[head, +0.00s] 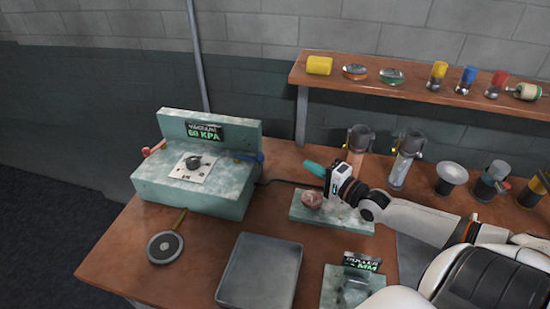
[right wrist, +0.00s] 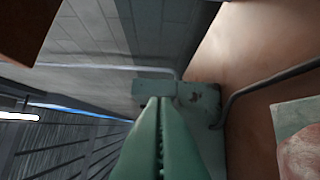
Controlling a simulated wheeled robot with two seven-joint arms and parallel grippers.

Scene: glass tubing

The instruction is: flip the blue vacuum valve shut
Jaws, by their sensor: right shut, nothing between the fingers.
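The blue vacuum valve (head: 249,157) is a small blue lever on the right side of the pale green vacuum box (head: 225,205), which carries a sign reading 60 KPA. Its exact angle is too small to tell. My right gripper (head: 308,165) has teal fingers that are shut and empty. It points left toward the valve, apart from it by a clear gap. In the right wrist view the shut fingers (right wrist: 160,105) point at the green box (right wrist: 205,98); I cannot make out the valve there. My left gripper is not in view.
A red lever (head: 153,148) is on the box's left side. A dark hose (head: 285,182) runs from the box. A pinkish lump (head: 313,198) sits on a green slab below my gripper. A grey tray (head: 258,272) and a round dark disc (head: 165,246) lie in front.

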